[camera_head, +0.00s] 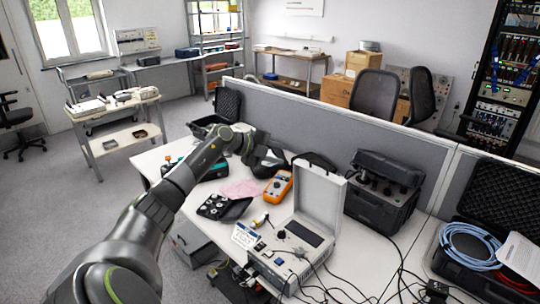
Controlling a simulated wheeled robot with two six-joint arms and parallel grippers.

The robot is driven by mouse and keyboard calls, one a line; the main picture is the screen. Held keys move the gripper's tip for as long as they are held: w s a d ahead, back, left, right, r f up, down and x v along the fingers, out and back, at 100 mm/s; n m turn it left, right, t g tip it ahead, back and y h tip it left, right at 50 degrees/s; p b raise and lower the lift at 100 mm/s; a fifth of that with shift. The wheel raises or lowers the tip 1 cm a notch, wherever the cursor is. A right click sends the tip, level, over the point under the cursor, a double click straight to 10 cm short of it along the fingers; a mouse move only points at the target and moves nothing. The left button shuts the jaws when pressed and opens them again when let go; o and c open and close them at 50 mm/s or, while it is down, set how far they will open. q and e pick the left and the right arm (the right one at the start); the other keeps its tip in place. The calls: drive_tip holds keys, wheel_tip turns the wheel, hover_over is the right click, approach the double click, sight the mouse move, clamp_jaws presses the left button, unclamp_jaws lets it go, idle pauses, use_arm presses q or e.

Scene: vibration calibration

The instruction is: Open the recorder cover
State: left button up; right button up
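A pale grey instrument case (275,268), which looks like the recorder, stands on the white desk with a dark screen and cables on its panel. Its cover (321,195) stands upright at the back, open. My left gripper (275,160) is reached over the desk towards the divider, behind and left of this case and apart from its cover. It is dark and small here, and I cannot tell whether its fingers are open or shut. My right gripper is not in view.
An orange meter (278,187), a pink cloth (240,188) and a black tray of round parts (219,207) lie near my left arm. A black case (383,200) stands right of the cover. Loose cables cover the front right. A grey divider (330,118) bounds the desk.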

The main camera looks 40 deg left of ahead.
use_arm(q)
drive_tip(key=shift+b+v, duration=0.35)
drive_tip(key=shift+v, duration=1.1)
drive_tip(key=shift+d, duration=0.1)
